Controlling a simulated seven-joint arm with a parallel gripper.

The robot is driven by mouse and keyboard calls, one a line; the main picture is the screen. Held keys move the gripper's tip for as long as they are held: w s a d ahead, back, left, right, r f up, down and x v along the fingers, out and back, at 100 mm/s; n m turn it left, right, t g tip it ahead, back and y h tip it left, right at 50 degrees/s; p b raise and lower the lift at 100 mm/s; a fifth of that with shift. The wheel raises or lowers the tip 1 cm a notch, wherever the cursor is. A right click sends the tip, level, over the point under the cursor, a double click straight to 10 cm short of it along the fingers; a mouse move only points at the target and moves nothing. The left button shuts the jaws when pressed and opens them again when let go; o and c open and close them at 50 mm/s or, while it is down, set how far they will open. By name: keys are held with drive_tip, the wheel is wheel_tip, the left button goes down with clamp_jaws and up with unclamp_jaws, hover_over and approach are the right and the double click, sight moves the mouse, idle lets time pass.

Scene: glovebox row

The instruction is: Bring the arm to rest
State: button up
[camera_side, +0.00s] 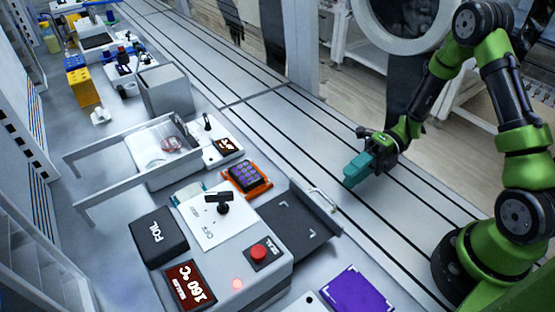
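My green and black arm reaches in from the right side of the view. My gripper (357,172) is at its end, above the grooved bench (290,125) and to the right of the machines. A teal block-like shape is at the tip of the gripper, pointing down and left. I cannot tell if this shape is the fingers or something held. No gap between fingers shows, so I cannot tell whether the gripper is open or shut. The gripper is apart from the machines.
A sealing machine with a red button (258,252), a black FOIL box (158,238) and a 160 °C display (189,287) stands at lower left. A dark tray (297,225) juts from it towards the gripper. A purple pad (350,292) lies in front. The grooved bench around the gripper is clear.

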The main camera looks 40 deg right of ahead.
drive_tip(key=shift+s+f+n, duration=0.2)
drive_tip(key=shift+f+n, duration=0.1)
drive_tip(key=shift+n, duration=0.3)
drive_tip(key=shift+s+d+f+n+g+h, duration=0.1)
drive_tip(key=shift+s+f+n+g+h, duration=0.15)
drive_tip(key=shift+s+n, duration=0.25)
drive_tip(key=shift+s+f+n+g+h, duration=0.15)
drive_tip(key=shift+s+f+n+g, duration=0.1)
drive_tip(key=shift+n, duration=0.35)
drive_tip(key=n, duration=0.2)
drive_tip(key=s+n+g+h, duration=0.1)
drive_tip(key=s+r+n+h, duration=0.1)
drive_tip(key=n, duration=0.1)
drive_tip(key=shift+d+n, duration=0.3)
drive_tip(key=s+r+n+t+h, duration=0.3)
drive_tip(key=r+n+t+h, duration=0.6)
drive_tip(key=r+n, duration=1.2)
drive_tip(key=shift+s+r+n+h, duration=0.15)
drive_tip(key=shift+r+n+h, duration=0.2)
drive_tip(key=shift+n+h, duration=0.55)
